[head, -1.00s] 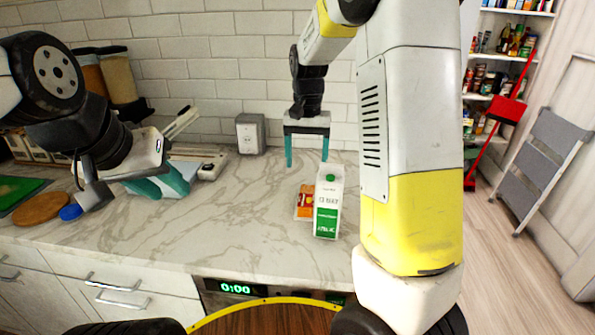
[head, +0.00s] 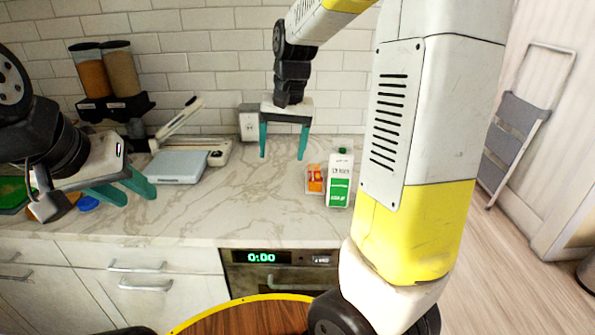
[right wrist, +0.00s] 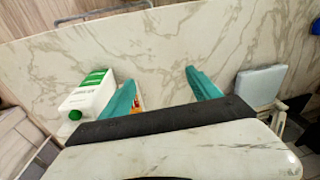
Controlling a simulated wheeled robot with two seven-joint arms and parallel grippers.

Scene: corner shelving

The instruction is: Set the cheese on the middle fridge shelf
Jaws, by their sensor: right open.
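The cheese appears to be the small orange and white packet (head: 315,180) on the marble counter, just left of a milk carton (head: 340,180). In the right wrist view only a sliver of the packet (right wrist: 138,97) shows beside a finger; the carton (right wrist: 88,97) is left of it. My right gripper (head: 283,158) is open and empty, fingers pointing down, above and to the left of the packet. My left gripper (head: 137,198) is open and empty over the left part of the counter. No fridge or fridge shelf is in view.
A kitchen scale (head: 178,167) and food dispensers (head: 105,75) stand at the back left. A wall socket box (head: 249,122) is behind my right gripper. The middle counter (head: 235,205) is clear. A folding stepladder (head: 512,130) leans at the right.

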